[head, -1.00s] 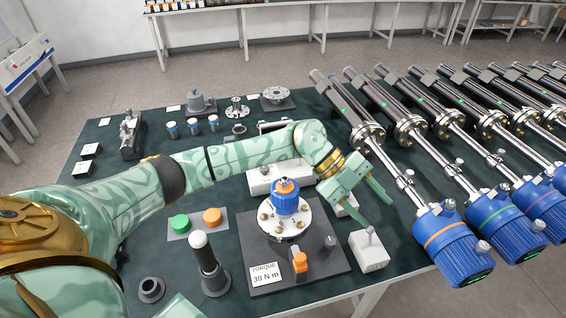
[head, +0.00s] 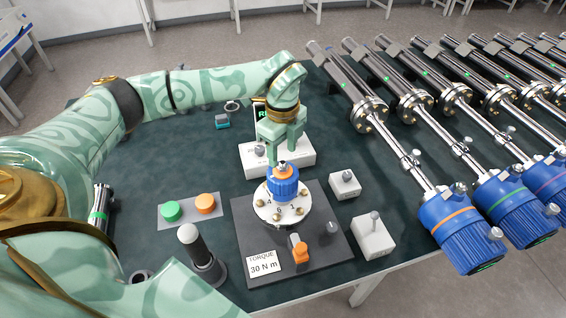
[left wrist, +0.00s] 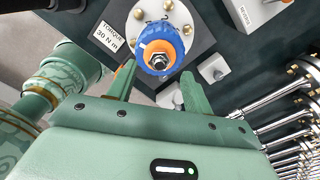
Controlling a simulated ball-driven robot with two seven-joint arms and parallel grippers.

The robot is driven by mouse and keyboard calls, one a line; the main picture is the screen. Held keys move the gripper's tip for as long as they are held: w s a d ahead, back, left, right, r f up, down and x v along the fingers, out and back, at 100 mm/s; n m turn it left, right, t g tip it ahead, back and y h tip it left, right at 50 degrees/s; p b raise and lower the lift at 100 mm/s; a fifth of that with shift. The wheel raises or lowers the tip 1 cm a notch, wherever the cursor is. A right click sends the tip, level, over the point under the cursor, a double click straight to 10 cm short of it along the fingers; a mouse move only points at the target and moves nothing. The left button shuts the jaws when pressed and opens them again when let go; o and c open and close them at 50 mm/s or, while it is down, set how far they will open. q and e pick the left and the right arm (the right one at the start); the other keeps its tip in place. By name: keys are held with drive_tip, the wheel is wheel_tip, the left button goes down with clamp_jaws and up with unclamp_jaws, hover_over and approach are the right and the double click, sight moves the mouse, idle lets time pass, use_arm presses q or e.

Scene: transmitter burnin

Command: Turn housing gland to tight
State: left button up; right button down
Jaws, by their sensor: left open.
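The blue housing (head: 283,190) stands upright on a round steel flange (head: 268,214) bolted to a dark torque fixture. An orange ring and a metal gland nut (head: 283,168) top it. The housing also shows in the left wrist view (left wrist: 146,47), with the gland nut (left wrist: 160,62) facing the camera. My left gripper (head: 285,153) is open and empty, just behind and above the gland in the head view. In the left wrist view its two fingers (left wrist: 157,80) point toward the housing, with the gland just past their tips. My right gripper is not in view.
A "TORQUE 30 N m" card (head: 264,262) and an orange-topped part (head: 299,248) sit on the fixture plate (head: 330,262). Green and orange buttons (head: 188,208) and a white-topped post (head: 189,236) are left. Small grey boxes (head: 373,238) stand right, before a row of blue-ended transmitters (head: 458,230).

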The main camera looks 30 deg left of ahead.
sight(283, 164)
use_arm(q)
wheel_tip(283, 164, down, 4)
drive_tip(key=shift+r, duration=0.1)
drive_tip(key=shift+f, duration=0.3)
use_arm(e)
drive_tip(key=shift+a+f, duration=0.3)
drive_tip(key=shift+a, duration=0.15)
use_arm(q)
drive_tip(key=c, duration=1)
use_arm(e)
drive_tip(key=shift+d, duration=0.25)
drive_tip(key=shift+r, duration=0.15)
